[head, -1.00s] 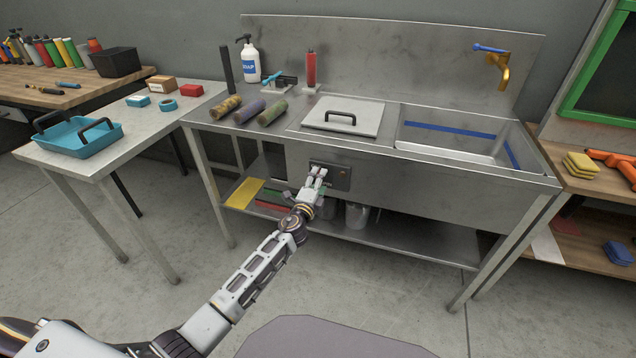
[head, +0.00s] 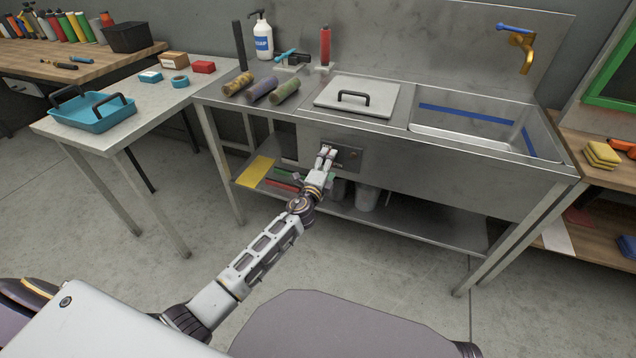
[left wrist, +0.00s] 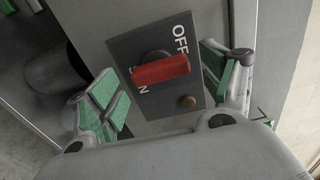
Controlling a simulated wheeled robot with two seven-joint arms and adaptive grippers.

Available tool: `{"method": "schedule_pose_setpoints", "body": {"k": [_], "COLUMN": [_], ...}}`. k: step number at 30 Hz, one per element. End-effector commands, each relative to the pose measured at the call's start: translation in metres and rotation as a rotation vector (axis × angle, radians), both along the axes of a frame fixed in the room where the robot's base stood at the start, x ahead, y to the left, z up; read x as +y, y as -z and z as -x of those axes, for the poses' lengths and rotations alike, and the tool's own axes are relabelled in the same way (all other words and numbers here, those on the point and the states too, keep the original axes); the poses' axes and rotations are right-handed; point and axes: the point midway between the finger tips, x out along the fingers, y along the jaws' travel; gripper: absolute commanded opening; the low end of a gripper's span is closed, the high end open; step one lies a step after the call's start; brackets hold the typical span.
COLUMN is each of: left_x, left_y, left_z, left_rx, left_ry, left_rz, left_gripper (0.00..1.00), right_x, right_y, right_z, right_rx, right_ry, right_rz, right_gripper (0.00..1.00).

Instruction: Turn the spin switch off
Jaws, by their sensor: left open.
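The spin switch is a red bar handle (left wrist: 162,69) on a dark panel (left wrist: 188,92) on the front of the steel sink unit; the panel also shows in the head view (head: 352,157). In the left wrist view, "OFF" is printed above the handle's right part. The handle partly covers the "ON" label below it. My left gripper (head: 326,151) is open at the panel. Its green-padded fingers (left wrist: 159,76) stand on both sides of the handle, and I cannot tell whether either touches it. My right gripper is out of view.
The steel sink unit (head: 470,175) has a lower shelf with buckets (head: 366,197) below the panel. A side table with a blue tray (head: 95,115) stands left. The floor in front is clear.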

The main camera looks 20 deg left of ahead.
Motion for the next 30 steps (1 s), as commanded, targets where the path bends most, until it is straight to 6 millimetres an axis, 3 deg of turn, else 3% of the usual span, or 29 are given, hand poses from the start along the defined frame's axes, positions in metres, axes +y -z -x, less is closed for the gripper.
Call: {"method": "schedule_pose_setpoints", "body": {"k": [30], "left_x": [0.003], "left_y": [0.001], "left_z": [0.088], "left_rx": [0.002], "left_ry": [0.001], "left_rz": [0.001], "left_gripper": [0.8], "right_x": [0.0], "right_y": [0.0], "right_z": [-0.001], "right_rx": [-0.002], "right_ry": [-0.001], "right_rz": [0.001], "right_gripper": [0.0]}}
